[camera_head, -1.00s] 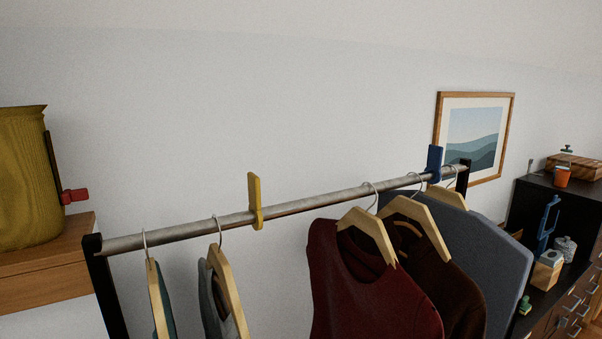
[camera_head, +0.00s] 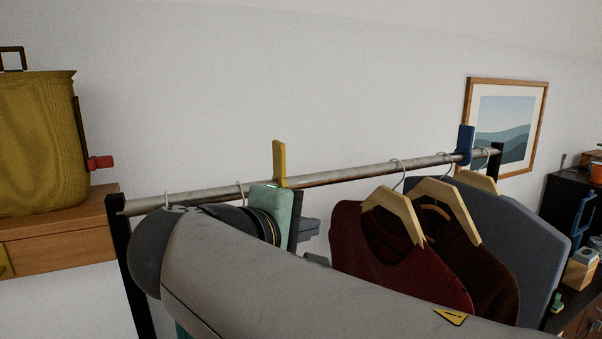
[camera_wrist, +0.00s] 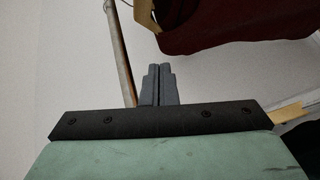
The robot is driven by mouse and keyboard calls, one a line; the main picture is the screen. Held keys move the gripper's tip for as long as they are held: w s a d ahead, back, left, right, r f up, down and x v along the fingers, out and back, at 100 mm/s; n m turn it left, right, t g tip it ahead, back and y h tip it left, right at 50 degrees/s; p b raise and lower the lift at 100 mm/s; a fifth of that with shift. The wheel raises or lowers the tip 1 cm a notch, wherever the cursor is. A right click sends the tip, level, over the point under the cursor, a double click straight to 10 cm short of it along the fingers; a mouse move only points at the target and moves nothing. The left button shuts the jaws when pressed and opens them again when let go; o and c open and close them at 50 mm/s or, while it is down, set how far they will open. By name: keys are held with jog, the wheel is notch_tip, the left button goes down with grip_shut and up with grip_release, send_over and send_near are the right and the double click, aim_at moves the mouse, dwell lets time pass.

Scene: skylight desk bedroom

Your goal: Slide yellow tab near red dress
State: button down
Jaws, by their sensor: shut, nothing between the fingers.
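The yellow tab (camera_head: 279,163) stands upright on the metal rail (camera_head: 345,174), left of the red dress. The dark red dress (camera_head: 390,248) hangs from a wooden hanger on the right half of the rail, with a bare stretch of rail between it and the tab. It also shows at the top of the wrist view (camera_wrist: 225,22). My gripper (camera_head: 310,228) is below the rail, between the tab and the dress, partly hidden by my wrist. In the wrist view its fingers (camera_wrist: 158,85) are together and empty, beside the rail (camera_wrist: 122,50). The tab is not seen there.
A blue tab (camera_head: 465,143) sits near the rail's right end. A brown garment (camera_head: 480,270) and a grey-blue one (camera_head: 530,225) hang right of the dress. My arm covers the left hangers. A wooden shelf with a yellow basket (camera_head: 35,140) stands at left.

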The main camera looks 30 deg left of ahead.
jog(key=s+a+r+n+t+y, duration=0.2)
jog(key=s+a+r+t+y, duration=0.2)
jog(key=s+a+r, duration=0.55)
jog(key=p, duration=0.3)
send_near(274, 150)
jog(key=w+a, duration=0.3)
jog(key=w+d, duration=0.1)
jog(key=w+d+p, duration=0.1)
jog(key=shift+w+r, duration=0.15)
jog(key=shift+w, duration=0.25)
jog(key=shift+d, duration=0.1)
